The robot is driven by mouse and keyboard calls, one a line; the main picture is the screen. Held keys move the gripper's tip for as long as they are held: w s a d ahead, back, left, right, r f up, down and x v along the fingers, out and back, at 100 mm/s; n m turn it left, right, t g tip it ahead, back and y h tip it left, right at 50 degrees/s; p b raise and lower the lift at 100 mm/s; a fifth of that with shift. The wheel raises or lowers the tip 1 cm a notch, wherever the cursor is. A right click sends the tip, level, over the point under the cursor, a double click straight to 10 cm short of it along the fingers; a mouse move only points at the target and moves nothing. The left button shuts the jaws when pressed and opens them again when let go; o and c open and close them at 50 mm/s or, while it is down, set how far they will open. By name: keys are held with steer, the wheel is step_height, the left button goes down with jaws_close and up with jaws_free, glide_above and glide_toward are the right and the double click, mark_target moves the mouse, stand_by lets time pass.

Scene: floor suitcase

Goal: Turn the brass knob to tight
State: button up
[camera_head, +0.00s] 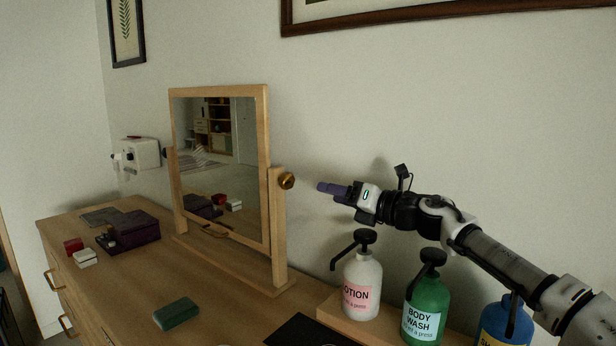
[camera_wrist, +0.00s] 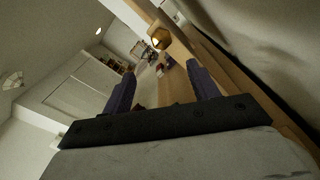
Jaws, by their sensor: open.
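The brass knob (camera_head: 287,181) sits on the right post of a wooden mirror stand (camera_head: 278,235), at about the height of the mirror's middle. My gripper (camera_head: 326,187) is to the right of the knob at nearly the same height, pointing at it, with a gap between. In the wrist view the knob (camera_wrist: 162,37) shows beyond and above the two purple fingertips. My gripper (camera_wrist: 162,68) is open there, with nothing between its fingers. The mirror (camera_head: 220,160) stands nearly upright in its frame.
A lotion bottle (camera_head: 362,285), a green body wash bottle (camera_head: 426,305) and a blue bottle (camera_head: 503,322) stand below my arm. A green case (camera_head: 176,313), a purple box (camera_head: 133,230) and small red and white boxes lie on the dresser (camera_head: 225,310). The wall is behind.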

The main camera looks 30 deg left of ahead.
mark_target(290, 181)
steer(key=a+p, duration=0.1)
steer(key=a, duration=0.3)
steer(key=w+a+p, duration=0.1)
steer(key=a, duration=0.3)
steer(key=a+p, duration=0.2)
steer(key=a, duration=0.2)
steer(key=shift+w+a+r, duration=0.1)
steer(key=shift+w+r, duration=0.15)
steer(key=shift+w+a+f, duration=0.1)
steer(key=shift+a, duration=0.7)
steer(key=c, duration=1)
